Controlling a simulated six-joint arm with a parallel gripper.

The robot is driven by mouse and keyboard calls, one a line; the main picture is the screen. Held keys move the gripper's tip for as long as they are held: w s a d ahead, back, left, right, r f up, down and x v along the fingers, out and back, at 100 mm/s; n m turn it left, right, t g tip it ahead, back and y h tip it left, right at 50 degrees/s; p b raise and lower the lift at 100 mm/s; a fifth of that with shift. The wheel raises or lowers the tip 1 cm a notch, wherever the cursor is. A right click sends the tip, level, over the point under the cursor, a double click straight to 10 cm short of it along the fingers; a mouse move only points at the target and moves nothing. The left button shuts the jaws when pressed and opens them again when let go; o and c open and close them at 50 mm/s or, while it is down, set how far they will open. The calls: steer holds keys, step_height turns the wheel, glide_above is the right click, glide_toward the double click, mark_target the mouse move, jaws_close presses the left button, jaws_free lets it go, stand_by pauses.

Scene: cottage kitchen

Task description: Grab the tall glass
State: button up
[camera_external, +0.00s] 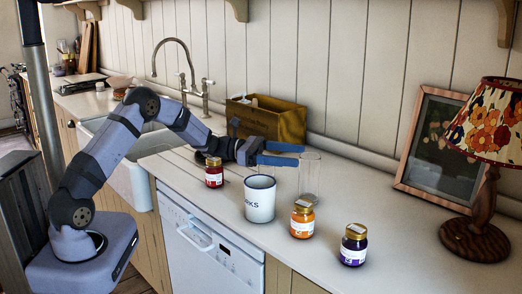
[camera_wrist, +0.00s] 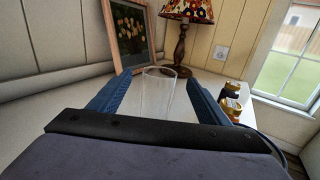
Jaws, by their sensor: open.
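The tall glass (camera_external: 310,180) is clear and stands upright on the worktop, right of the white mug. My gripper (camera_external: 299,154) is open, with its blue fingers stretched out level towards the glass near its upper part. In the wrist view, the glass (camera_wrist: 157,97) appears between the two fingers of my gripper (camera_wrist: 160,86), with space on both sides. I cannot tell how far the fingertips reach along its sides. The black gripper body hides the glass's lower part there.
A white mug (camera_external: 260,200), a red-labelled jar (camera_external: 214,173), an orange jar (camera_external: 302,220) and a purple jar (camera_external: 353,246) stand in front. A wooden box (camera_external: 278,122) is behind my gripper. A picture frame (camera_external: 430,145) and lamp (camera_external: 476,238) stand at the right.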

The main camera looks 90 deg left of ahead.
mark_target(307, 155)
steer(key=shift+r+p+x, duration=0.2)
steer(key=shift+p+x, duration=1.05)
steer(key=shift+x, duration=1.15)
steer(key=shift+w+f, duration=0.1)
steer(key=shift+w, duration=0.3)
steer(key=c, duration=1.8)
steer(key=shift+o, duration=0.2)
